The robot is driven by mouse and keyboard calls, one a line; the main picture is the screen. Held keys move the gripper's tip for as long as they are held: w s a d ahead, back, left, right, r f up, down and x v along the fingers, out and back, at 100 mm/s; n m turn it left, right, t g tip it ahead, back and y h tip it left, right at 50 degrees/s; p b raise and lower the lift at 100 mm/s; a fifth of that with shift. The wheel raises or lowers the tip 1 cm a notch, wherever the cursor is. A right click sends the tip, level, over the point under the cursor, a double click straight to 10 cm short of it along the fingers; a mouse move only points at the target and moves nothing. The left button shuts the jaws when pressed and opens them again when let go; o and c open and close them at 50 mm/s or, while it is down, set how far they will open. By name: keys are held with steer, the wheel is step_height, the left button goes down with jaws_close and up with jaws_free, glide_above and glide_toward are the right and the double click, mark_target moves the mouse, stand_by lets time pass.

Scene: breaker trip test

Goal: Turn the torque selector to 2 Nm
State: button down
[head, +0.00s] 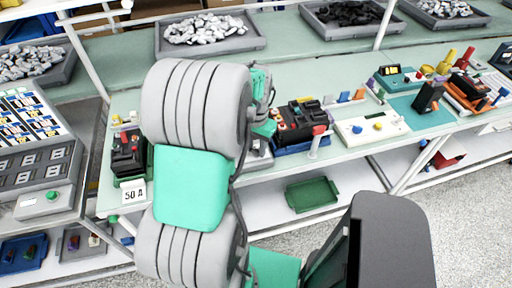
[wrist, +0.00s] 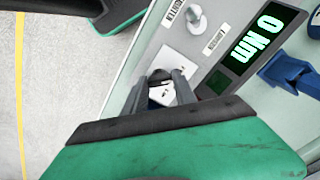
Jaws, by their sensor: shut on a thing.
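In the wrist view, my gripper (wrist: 166,84) is shut on the torque selector (wrist: 160,95), a small knob with a white face that the fingers partly cover. It sits on a pale grey tester panel (wrist: 185,45). The panel's dark display (wrist: 262,35) reads "0 Nm" in green, turned sideways. The selector's scale marks cannot be read.
A grey metal post (wrist: 195,18) and a blue part (wrist: 290,72) stand near the gripper. In the head view, the bench holds a breaker with a "50 A" card (head: 134,192), a white box with knobs (head: 372,128) and trays of parts (head: 212,32).

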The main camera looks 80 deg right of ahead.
mark_target(256, 149)
stand_by(0.5)
steer(key=c, duration=1)
jaws_free()
step_height(256, 149, up, 8)
steer(key=shift+f+b, duration=0.1)
steer(key=shift+b, duration=0.45)
